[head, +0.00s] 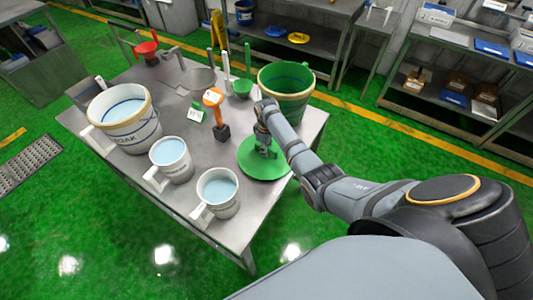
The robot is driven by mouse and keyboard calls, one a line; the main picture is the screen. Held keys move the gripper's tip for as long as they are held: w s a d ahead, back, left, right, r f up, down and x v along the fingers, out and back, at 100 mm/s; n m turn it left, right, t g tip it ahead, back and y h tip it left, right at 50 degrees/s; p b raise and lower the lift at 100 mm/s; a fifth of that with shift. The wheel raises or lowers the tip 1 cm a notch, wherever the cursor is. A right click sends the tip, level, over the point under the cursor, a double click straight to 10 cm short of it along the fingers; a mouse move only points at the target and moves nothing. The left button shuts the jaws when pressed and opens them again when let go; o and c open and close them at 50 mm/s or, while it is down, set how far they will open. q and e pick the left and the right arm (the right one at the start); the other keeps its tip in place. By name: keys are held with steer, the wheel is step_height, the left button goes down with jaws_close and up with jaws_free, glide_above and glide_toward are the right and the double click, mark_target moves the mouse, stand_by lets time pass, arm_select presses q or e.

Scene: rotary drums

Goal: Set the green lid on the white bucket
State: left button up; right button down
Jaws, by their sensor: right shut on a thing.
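The green lid (263,169) is a flat round disc at the right front part of the metal table. My right gripper (266,150) is above its middle and shut on it, with the fingers partly hidden by the wrist. I cannot tell whether the lid touches the table. My left gripper is not in view.
Two white jugs (171,165) of blue liquid stand between bucket and lid, towards the front. A green bucket (288,101) stands behind the lid. An orange-handled tool (216,111), a small green sign (197,113) and funnels (241,88) occupy the middle and back.

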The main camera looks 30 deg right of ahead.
step_height(320, 180, up, 10)
steer(key=shift+r+b, duration=0.15)
steer(key=shift+b, duration=0.45)
steer(key=shift+r, duration=0.1)
